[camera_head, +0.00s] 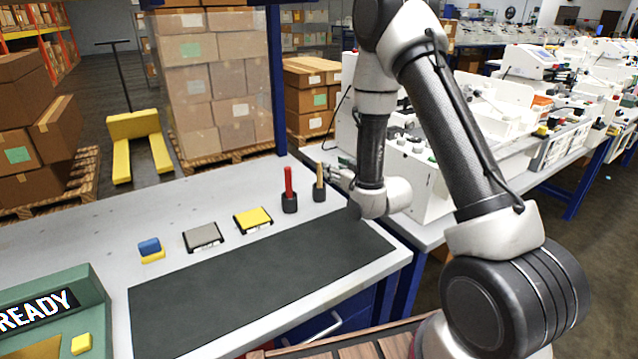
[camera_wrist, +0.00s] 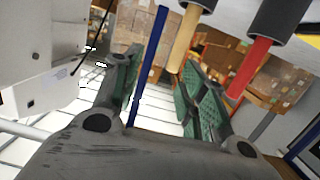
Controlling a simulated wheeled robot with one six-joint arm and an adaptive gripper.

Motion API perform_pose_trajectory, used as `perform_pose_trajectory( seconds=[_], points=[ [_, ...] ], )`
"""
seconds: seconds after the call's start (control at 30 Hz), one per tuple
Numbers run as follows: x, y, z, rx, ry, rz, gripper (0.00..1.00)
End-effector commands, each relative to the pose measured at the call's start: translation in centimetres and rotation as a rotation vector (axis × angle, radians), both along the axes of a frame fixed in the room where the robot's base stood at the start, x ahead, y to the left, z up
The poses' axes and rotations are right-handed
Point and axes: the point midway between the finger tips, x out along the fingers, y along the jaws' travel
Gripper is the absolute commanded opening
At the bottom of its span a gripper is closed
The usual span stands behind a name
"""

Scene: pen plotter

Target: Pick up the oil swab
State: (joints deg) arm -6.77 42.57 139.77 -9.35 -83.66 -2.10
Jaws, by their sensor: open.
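Two thin sticks stand upright in dark cups near the back edge of the table. One is tan (camera_head: 319,174) and one is red (camera_head: 288,180). No label shows which is the oil swab. My gripper (camera_head: 332,174) is just right of the tan stick in the head view, partly hidden by my wrist. In the wrist view, which looks upside down, my open gripper (camera_wrist: 165,78) has green-padded fingers. The tan stick (camera_wrist: 184,40) appears between them, and the red stick (camera_wrist: 249,67) is to the right. Nothing is held. I cannot tell whether the fingers touch the tan stick.
A yellow pad (camera_head: 253,220), a grey pad (camera_head: 204,236) and a blue-and-yellow block (camera_head: 150,249) sit left of the cups. A dark mat (camera_head: 250,288) lies bare in front. A green panel reading READY (camera_head: 40,308) is at front left. White machines (camera_head: 425,170) stand right.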

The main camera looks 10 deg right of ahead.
Motion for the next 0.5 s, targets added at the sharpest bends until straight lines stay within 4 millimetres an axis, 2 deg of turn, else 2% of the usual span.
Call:
perform_pose_trajectory(
  seconds=[0.03,0.1,0.27,0.5],
  points=[
    [-0.4,0.4,-1.5,0.016,-0.024,0.009,0.42],
    [-0.9,0.7,-2.5,0.038,-0.067,0.019,0.42],
    [-1.5,1.2,-3.4,0.069,-0.127,0.03,0.42],
    [0.9,2.1,-3.4,0.075,-0.139,0.03,0.42]
  ],
)
